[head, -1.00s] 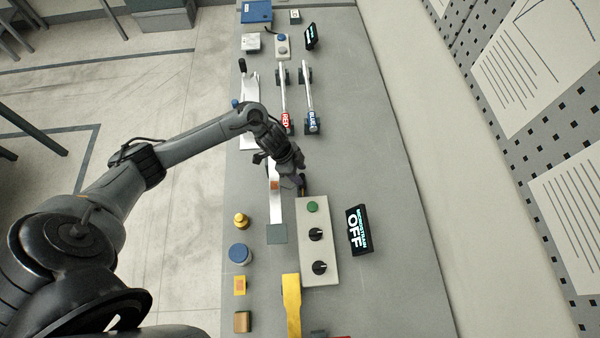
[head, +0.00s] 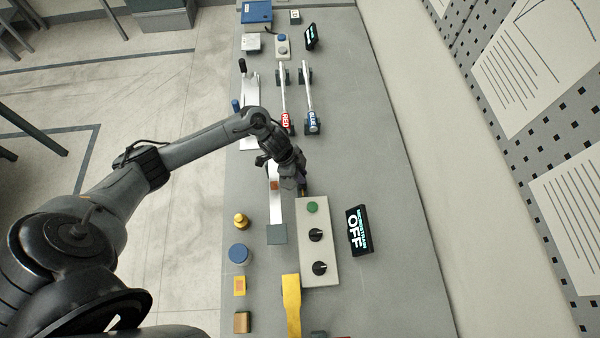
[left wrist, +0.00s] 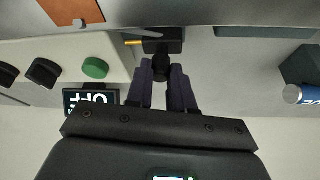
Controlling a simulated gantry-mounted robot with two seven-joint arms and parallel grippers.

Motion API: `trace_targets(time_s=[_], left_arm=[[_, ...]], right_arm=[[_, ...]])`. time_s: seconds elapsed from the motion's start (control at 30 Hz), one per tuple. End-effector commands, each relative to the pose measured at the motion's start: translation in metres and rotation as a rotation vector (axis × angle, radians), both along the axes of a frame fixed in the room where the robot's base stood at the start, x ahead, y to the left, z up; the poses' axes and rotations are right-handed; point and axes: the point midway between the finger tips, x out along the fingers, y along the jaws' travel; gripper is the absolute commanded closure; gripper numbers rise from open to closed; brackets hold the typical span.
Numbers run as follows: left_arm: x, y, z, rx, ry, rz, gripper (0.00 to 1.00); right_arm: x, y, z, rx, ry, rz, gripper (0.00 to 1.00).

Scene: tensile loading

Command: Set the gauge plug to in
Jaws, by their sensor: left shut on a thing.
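The gauge plug (left wrist: 170,47) is a black block with a yellow pin, seen in the left wrist view. Its pin points at the end wall of the pale control box (left wrist: 122,58), and its tip lies at the box edge. I cannot tell how far it enters. In the head view the plug is mostly hidden by my gripper, at the far end of the control box (head: 310,260). My left gripper (left wrist: 161,72) is shut on the plug's dark round knob. It also shows in the head view (head: 298,188). My right gripper is not in view.
The box carries a green button (head: 312,208) and two black knobs. A display (head: 359,231) reading OFF stands to its right. Red (head: 286,120) and blue (head: 312,123) labelled levers lie beyond the gripper. A yellow specimen (head: 291,300) lies nearer. The bench's right side is clear.

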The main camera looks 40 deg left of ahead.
Motion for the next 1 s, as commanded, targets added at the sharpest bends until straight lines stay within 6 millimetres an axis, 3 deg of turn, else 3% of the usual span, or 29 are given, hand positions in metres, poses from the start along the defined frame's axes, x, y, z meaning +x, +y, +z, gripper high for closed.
trace_targets(time_s=[0.17,0.4,0.7,0.73,0.8,0.9,1.0], left_arm=[[-0.002,-0.002,0.002,0.000,0.000,-0.001,1.00],[-0.023,-0.025,0.004,-0.001,0.003,-0.003,1.00],[-0.025,-0.030,0.001,-0.004,0.000,-0.005,1.00],[-0.025,-0.030,0.001,-0.004,0.000,-0.005,0.77],[-0.025,-0.030,0.001,-0.005,0.000,-0.005,0.66],[-0.025,-0.029,0.001,-0.003,0.000,-0.004,0.52],[-0.025,-0.029,0.001,-0.002,0.000,-0.003,0.52]], right_arm=[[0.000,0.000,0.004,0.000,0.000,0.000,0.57],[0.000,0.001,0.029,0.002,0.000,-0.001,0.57],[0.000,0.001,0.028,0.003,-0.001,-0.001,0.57],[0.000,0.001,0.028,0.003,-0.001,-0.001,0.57],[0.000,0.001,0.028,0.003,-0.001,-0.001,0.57],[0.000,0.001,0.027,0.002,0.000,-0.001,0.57],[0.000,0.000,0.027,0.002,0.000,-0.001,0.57]])
